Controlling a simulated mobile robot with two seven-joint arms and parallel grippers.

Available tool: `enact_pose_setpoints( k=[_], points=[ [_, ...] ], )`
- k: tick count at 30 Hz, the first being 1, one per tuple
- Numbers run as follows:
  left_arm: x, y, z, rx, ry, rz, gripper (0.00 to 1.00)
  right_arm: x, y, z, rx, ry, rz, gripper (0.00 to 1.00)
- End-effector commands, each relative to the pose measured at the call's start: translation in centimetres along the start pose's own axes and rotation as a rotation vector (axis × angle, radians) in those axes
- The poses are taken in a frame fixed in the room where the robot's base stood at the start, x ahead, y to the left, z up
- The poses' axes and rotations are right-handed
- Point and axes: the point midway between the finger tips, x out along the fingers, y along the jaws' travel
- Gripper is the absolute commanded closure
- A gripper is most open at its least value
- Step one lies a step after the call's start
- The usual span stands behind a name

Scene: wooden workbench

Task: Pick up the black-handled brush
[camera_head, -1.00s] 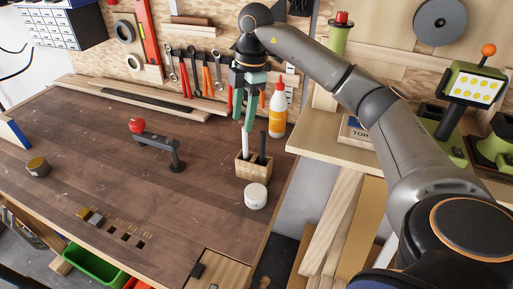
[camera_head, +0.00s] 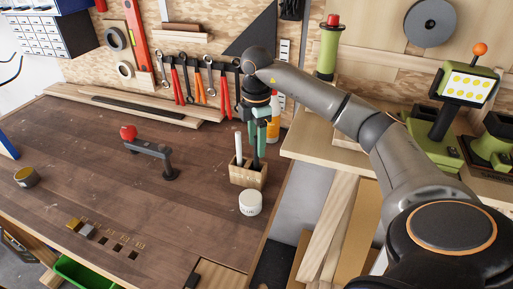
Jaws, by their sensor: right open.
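The black-handled brush (camera_head: 256,161) stands upright in a small wooden holder (camera_head: 249,178) at the right side of the workbench. A white-handled brush (camera_head: 239,147) stands in the same holder, just to its left. My right gripper (camera_head: 260,146) is open and points down above the holder, with its green fingers around or just in front of the upper black handle. I cannot tell whether they touch it. The fingers hide the top of the handle, and the holder hides the brush's lower end. My left gripper is not in view.
A round white jar (camera_head: 250,203) stands just in front of the holder. A glue bottle (camera_head: 273,118) is behind the gripper, partly hidden. A red-knobbed clamp (camera_head: 150,150) stands to the left. The bench's middle is mostly clear.

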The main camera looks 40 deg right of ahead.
Motion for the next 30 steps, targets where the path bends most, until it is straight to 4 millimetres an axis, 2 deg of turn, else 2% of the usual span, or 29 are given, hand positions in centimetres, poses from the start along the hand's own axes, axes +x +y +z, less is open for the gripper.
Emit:
enact_pose_setpoints(
  k=[3,6,13,27,30],
  points=[
    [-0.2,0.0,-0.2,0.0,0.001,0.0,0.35,1.5,-0.1,0.0,0.0,-0.001,-0.001,0.46],
    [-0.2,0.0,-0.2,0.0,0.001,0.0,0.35,2.2,-0.1,0.1,0.0,-0.001,0.0,0.46],
    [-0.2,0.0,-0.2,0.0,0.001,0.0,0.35,2.2,0.0,0.0,0.0,-0.001,0.001,0.47],
    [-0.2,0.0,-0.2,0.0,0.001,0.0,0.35,2.2,0.0,0.0,0.0,0.0,0.002,1.0],
    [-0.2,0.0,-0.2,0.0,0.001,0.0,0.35,2.2,0.0,0.0,0.0,0.0,0.002,1.0]
  ],
)
